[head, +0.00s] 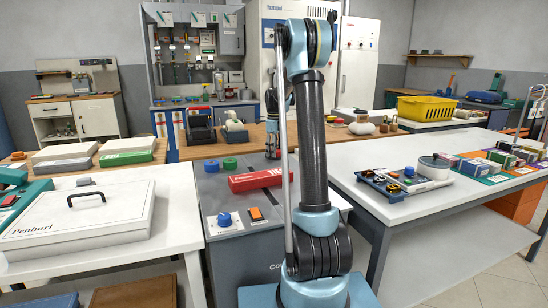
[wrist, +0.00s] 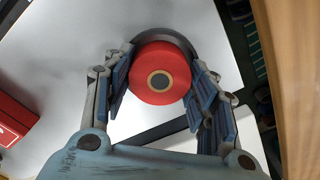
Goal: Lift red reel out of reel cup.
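The red reel (wrist: 149,91), with a tan ring and dark hole at its middle, shows in the wrist view. A dark grey curved rim (wrist: 190,43), likely the reel cup, shows behind the reel's top and right edges. The rest of the cup is hidden. My gripper (wrist: 161,80) is spread with its blue-padded fingers on either side of the reel, very close to it. I cannot tell whether the pads touch it. In the head view my gripper (head: 272,148) hangs behind my arm, and the reel and cup cannot be made out there.
Below the gripper in the head view lie a red box (head: 262,179), a green reel (head: 230,163) and a blue reel (head: 212,166) on a grey counter. A wooden edge (wrist: 292,80) runs along the right of the wrist view. A white table (head: 430,200) stands right.

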